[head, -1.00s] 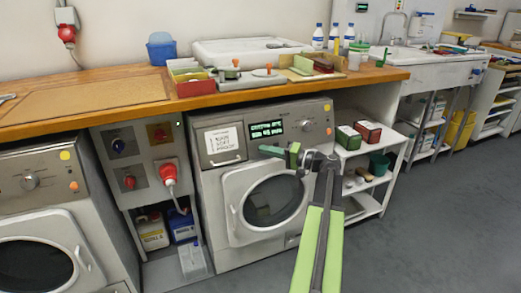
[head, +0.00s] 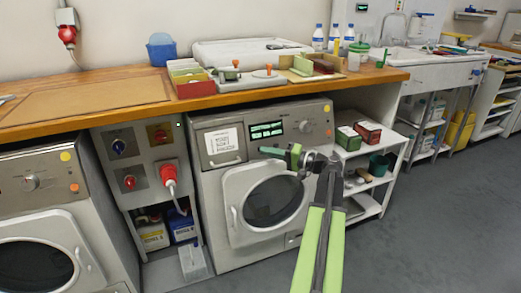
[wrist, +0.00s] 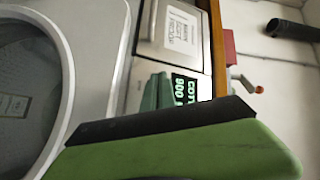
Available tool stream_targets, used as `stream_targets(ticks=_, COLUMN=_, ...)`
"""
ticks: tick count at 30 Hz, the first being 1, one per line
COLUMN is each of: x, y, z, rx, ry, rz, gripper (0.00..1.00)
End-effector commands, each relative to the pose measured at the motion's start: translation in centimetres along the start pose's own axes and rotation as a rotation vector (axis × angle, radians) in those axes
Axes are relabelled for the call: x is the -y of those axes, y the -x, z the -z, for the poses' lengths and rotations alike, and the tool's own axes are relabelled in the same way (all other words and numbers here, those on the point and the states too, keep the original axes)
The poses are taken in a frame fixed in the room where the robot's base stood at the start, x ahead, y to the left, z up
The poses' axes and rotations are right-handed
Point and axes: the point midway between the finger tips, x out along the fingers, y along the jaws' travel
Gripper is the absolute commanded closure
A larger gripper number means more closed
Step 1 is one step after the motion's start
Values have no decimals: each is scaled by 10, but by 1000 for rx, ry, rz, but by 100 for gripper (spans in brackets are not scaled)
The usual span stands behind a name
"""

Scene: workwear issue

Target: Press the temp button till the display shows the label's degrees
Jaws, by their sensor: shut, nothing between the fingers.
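The washing machine (head: 268,205) stands under the wooden worktop. Its lit green display (head: 266,130) is on the front panel, with a white label (head: 223,139) to its left. The wrist view shows the display (wrist: 186,90) partly covered by my gripper, reading "COT" and "900"; the degrees cannot be read. The label (wrist: 182,27) has print too small to read. A round knob (head: 304,126) and an orange button (head: 328,132) are right of the display. I cannot tell which control is the temp button.
A second washer (head: 40,240) stands at left. A socket panel (head: 140,165) with a red plug is between them. A white shelf (head: 372,185) with boxes (head: 367,131) stands right of the machine. The grey floor (head: 440,230) at right is clear.

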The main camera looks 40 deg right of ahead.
Motion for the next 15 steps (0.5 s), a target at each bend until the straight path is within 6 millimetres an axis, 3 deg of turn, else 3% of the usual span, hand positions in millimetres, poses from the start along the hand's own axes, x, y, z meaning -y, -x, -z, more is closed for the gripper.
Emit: stream_targets(ticks=15, x=8, y=10, z=-7, rx=-2, ry=0, rz=-1, gripper=100)
